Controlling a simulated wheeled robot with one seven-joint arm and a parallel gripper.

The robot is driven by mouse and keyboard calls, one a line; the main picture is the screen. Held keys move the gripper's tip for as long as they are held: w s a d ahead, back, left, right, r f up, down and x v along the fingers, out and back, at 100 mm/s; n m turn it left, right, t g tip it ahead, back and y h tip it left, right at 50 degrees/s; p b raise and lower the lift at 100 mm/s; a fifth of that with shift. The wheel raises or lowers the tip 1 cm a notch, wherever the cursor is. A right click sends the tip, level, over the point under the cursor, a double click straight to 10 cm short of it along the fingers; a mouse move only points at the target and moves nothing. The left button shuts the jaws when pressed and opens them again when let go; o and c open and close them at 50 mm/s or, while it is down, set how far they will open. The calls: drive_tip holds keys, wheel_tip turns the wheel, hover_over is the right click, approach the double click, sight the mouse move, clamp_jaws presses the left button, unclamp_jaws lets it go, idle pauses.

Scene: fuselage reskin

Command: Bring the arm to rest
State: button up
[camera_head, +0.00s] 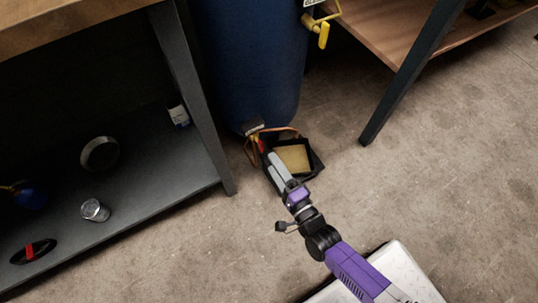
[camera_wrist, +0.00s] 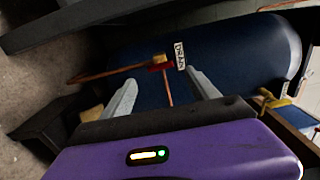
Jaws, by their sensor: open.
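My arm reaches from the lower right over the floor toward the blue drum. My gripper (camera_head: 272,158) is at its far end, low in front of the drum, beside a black open box. In the wrist view my gripper (camera_wrist: 163,80) has its two grey fingers spread apart, with nothing held between them. Beyond the fingers, a small red and tan piece with thin orange-brown strips (camera_wrist: 158,64) shows against the drum. Whether the fingers touch anything is not clear.
The blue drum (camera_head: 250,60) with a yellow tap (camera_head: 323,34) stands behind. The black box (camera_head: 313,158) with a tan inside sits on the floor. A dark shelf (camera_head: 150,195) with several items is at left; a wooden bench (camera_head: 400,35) is at upper right. Floor at right is clear.

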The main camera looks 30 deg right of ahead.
drive_tip(key=shift+s, duration=0.4)
idle(0.3)
drive_tip(key=s+r+n+g, duration=0.3)
drive_tip(key=s+r+n, duration=1.5)
drive_tip(key=s+r, duration=0.65)
wheel_tip(320, 180, up, 32)
drive_tip(key=s+p, duration=0.1)
drive_tip(key=p, duration=3.3)
drive_tip(key=shift+f, duration=0.15)
